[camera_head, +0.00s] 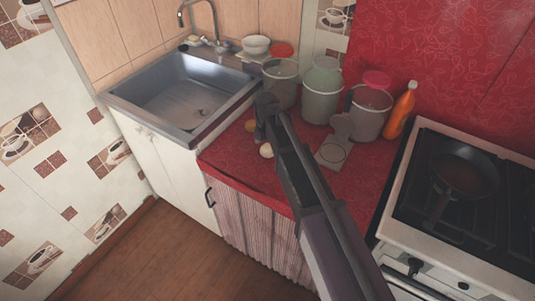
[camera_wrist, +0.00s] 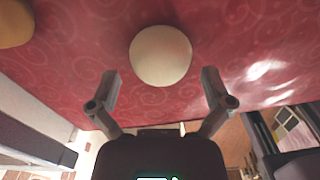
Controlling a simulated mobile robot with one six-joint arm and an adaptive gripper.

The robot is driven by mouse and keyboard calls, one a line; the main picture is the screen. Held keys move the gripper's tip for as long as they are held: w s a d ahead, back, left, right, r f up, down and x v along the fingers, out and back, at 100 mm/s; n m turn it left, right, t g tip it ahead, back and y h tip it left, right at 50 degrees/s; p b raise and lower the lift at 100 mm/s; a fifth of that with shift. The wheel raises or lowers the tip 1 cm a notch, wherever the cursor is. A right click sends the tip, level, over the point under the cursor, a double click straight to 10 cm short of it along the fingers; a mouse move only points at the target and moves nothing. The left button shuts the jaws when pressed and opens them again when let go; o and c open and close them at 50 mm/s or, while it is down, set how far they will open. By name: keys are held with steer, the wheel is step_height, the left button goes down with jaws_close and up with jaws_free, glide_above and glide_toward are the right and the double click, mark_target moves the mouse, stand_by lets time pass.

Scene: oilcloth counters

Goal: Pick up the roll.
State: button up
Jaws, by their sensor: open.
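A pale, rounded thing that looks like the roll (camera_wrist: 160,55) lies on the red patterned counter cloth, centred ahead of my fingers in the wrist view. It also shows in the head view (camera_head: 266,151), just beside my gripper (camera_head: 261,134). My gripper (camera_wrist: 160,80) is open, one finger to the left and one to the right of the roll's near side, with nothing held. Contact cannot be made out. A browner rounded thing (camera_wrist: 14,23) is cut off at the upper left; its kind is unclear.
A white board (camera_head: 333,152) lies right of the roll. The sink (camera_head: 181,92) is left, the stove (camera_head: 423,150) right.

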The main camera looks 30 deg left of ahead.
steer(key=shift+f+b, duration=0.4)
steer(key=shift+f, duration=0.25)
steer(key=c, duration=0.9)
